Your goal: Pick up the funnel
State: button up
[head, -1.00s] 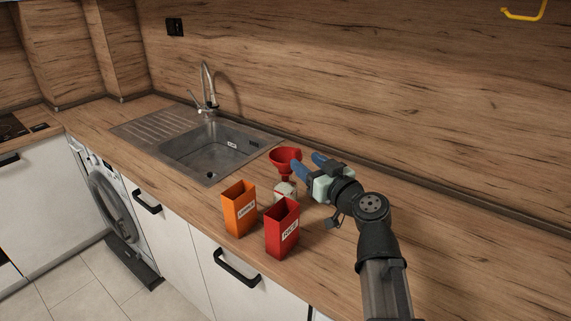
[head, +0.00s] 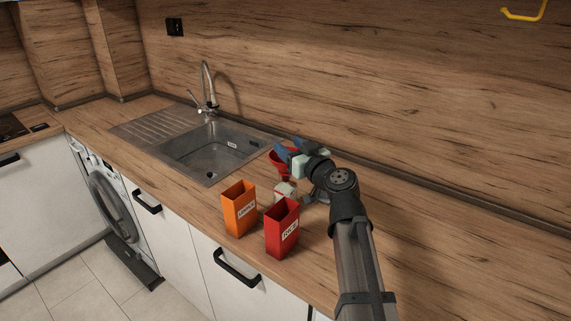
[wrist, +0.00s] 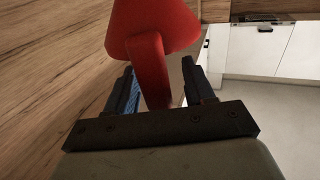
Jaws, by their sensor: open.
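The red funnel (head: 274,159) stands on the counter's right part, above a small white container (head: 284,190); whether its spout sits inside it is hard to tell.
An orange box (head: 240,208) and a red box labelled rice (head: 282,229) stand at the front, close to the white container. The sink (head: 207,153) with its tap (head: 208,90) is to the left. The counter on the right is bare.

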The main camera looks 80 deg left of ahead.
grip_shut()
dwell(0.4)
jog(key=shift+r, duration=0.1)
